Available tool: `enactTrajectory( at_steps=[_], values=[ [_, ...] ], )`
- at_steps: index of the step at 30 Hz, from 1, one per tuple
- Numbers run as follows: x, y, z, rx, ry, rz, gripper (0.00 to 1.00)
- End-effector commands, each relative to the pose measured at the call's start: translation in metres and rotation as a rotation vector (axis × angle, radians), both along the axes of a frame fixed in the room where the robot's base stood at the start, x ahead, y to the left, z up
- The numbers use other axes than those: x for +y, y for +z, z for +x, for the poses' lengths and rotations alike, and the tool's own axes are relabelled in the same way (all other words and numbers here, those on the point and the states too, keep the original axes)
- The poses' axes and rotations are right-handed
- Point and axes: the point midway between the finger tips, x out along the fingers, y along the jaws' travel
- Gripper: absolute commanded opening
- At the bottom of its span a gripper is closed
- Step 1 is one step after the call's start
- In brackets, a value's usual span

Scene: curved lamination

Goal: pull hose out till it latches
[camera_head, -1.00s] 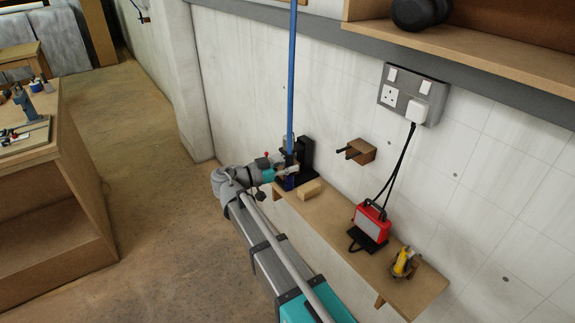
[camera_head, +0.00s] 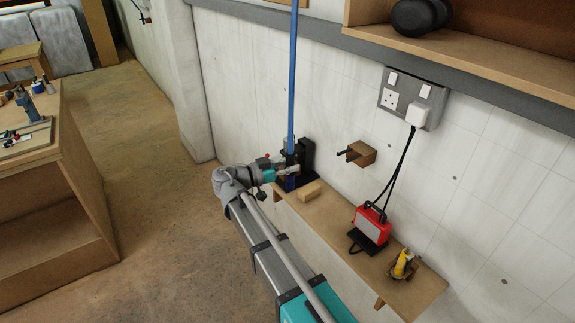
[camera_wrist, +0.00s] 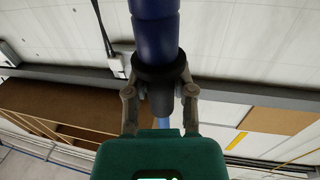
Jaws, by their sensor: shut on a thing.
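A blue hose (camera_head: 291,90) runs straight up and down in front of the wall in the head view. It leaves the top of the picture, and its lower end meets my gripper (camera_head: 288,172) beside a black stand (camera_head: 307,155) on the low wooden shelf. In the wrist view, my gripper (camera_wrist: 160,85) is shut on the hose's dark end fitting (camera_wrist: 158,72), with one finger on each side. A thick dark blue section (camera_wrist: 154,25) lies beyond it. The latch cannot be made out.
The narrow shelf (camera_head: 345,238) holds a wooden block (camera_head: 309,191), a red work lamp (camera_head: 371,226) and a yellow tool (camera_head: 402,264). A wooden wall bracket (camera_head: 361,153) and a socket plate (camera_head: 413,95) are to the right. Open floor (camera_head: 160,200) lies left of my arm.

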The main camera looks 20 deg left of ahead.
Motion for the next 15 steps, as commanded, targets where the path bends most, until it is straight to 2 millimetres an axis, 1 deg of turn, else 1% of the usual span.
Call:
enactTrajectory(
  at_steps=[1,15],
  values=[
    [0.0,0.003,0.0,-0.001,0.0,-0.001,0.0],
    [0.0,0.016,0.0,-0.001,0.0,-0.001,0.0]
  ],
)
